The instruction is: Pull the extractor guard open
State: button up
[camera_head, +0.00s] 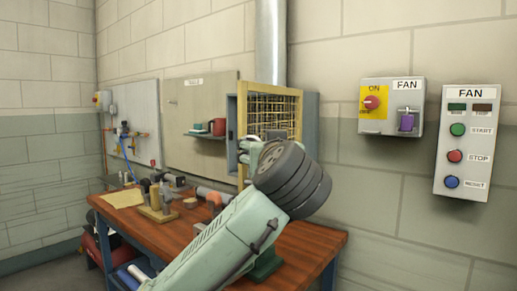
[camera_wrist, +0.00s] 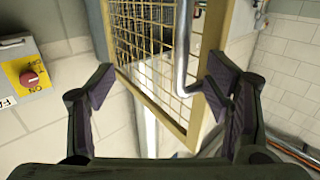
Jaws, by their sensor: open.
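The extractor guard (camera_head: 242,112) is a yellow frame with wire mesh on the grey extractor box (camera_head: 312,118) below a metal duct. In the wrist view the guard (camera_wrist: 205,103) fills the upper middle, with a bent silver bar handle (camera_wrist: 183,50) in front of its mesh. My gripper (camera_wrist: 160,80) is open, with one dark finger at each side of the guard's lower corner and the handle between them in the picture. I see no finger closed on the handle. My wrist covers the guard's lower part in the head view.
A wooden workbench (camera_head: 130,213) with tools and small parts stands below. A shelf with a red mug (camera_head: 219,127) is left of the extractor. A fan isolator box (camera_head: 391,108) and a fan button panel (camera_head: 467,142) hang on the right wall.

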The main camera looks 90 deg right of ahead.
jog(key=shift+s, duration=0.2)
jog(key=shift+c, duration=1)
jog(key=shift+a, duration=0.15)
jog(key=a, duration=0.4)
jog(key=s+a, duration=0.1)
jog(key=a, duration=0.7)
jog(key=shift+s, duration=0.15)
jog(key=shift+c, duration=1.3)
jog(key=shift+d, duration=0.1)
